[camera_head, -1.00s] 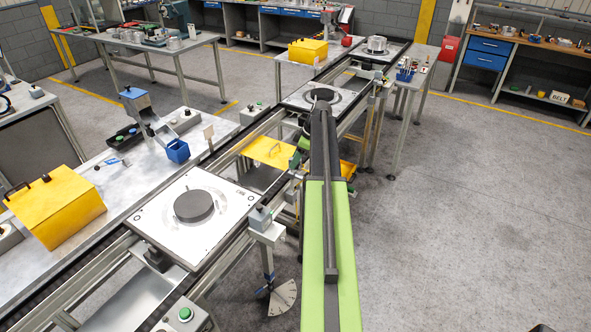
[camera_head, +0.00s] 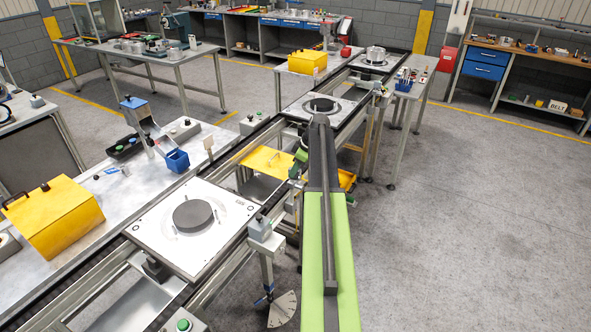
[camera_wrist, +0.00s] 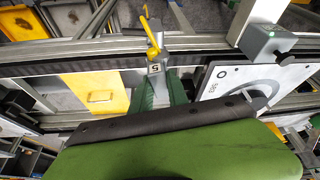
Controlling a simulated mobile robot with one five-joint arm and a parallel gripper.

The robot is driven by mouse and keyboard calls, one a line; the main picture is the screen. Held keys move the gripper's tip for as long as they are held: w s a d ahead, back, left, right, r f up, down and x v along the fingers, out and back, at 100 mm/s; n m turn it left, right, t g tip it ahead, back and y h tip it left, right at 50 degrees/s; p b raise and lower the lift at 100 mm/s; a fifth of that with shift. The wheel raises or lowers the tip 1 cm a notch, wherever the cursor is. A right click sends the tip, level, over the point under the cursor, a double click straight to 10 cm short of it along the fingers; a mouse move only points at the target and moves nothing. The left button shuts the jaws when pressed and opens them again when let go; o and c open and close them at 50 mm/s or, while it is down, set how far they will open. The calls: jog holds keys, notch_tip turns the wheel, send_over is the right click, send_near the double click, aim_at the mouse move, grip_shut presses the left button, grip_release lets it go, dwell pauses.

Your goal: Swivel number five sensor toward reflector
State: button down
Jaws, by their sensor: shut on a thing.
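The sensor marked 5 (camera_wrist: 154,69) shows in the wrist view at the conveyor's edge, with a yellow part (camera_wrist: 149,28) reaching up in the picture. My gripper (camera_wrist: 160,86) has its green fingers on either side of the sensor and is shut on it. Much of the sensor's body is hidden by the fingers and my arm. In the head view my gripper (camera_head: 299,166) is beside the conveyor, mostly behind my arm. A small upright tan plate (camera_head: 208,142) stands across the conveyor; I cannot tell whether it is the reflector.
A white pallet with a dark disc (camera_head: 165,228) sits on the near conveyor. A grey box (camera_head: 261,228) stands on a post at its right side. A yellow panel (camera_head: 265,160) lies near my gripper. The floor at the right (camera_head: 460,230) is clear.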

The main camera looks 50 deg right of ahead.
jog(key=shift+a+m+h, duration=0.1)
jog(key=shift+m+h, duration=0.4)
jog(key=shift+m, duration=0.7)
jog(key=c, duration=1.3)
grip_release()
jog(key=shift+r, duration=0.1)
jog(key=p+v, duration=1.6)
jog(key=v, duration=0.1)
jog(key=shift+s, duration=0.25)
